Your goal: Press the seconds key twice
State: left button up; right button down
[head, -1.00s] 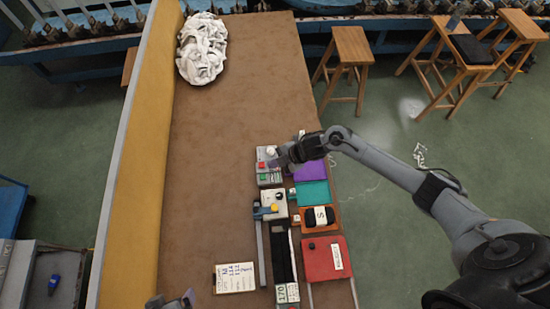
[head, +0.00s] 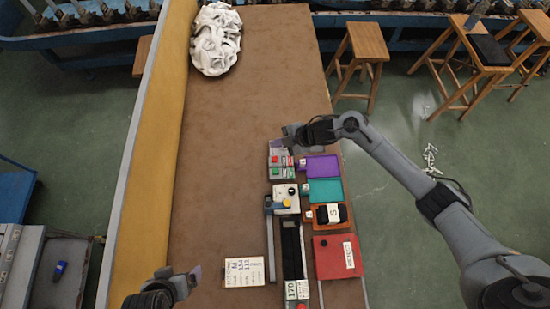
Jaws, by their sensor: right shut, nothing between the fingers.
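A small grey control box (head: 281,162) with a red button and a green button stands on the brown table. A white box (head: 286,198) with a yellow button and a dark knob sits just in front of it. I cannot read any key labels, so I cannot tell which key is the seconds key. My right gripper (head: 289,130) is shut and empty at the grey box's far edge, partly covering its back; its height above it is unclear. My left gripper (head: 194,274) shows at the bottom left, away from the boxes; its jaw opening is unclear.
Purple (head: 322,167) and teal (head: 325,191) trays, an orange tray (head: 345,225) with a dark item marked S, and a red box (head: 337,258) line the right edge. A written card (head: 244,271) lies near the front. White cloth (head: 215,39) is heaped far back. The table's middle is clear.

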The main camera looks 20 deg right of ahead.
jog(key=shift+f, duration=0.15)
jog(key=b, duration=0.7)
send_over(277, 160)
notch_tip(277, 160, down, 7)
jog(key=shift+r, duration=0.2)
jog(key=shift+f+b, duration=0.35)
jog(key=shift+f, duration=0.6)
jog(key=shift+f, duration=0.1)
dwell(0.7)
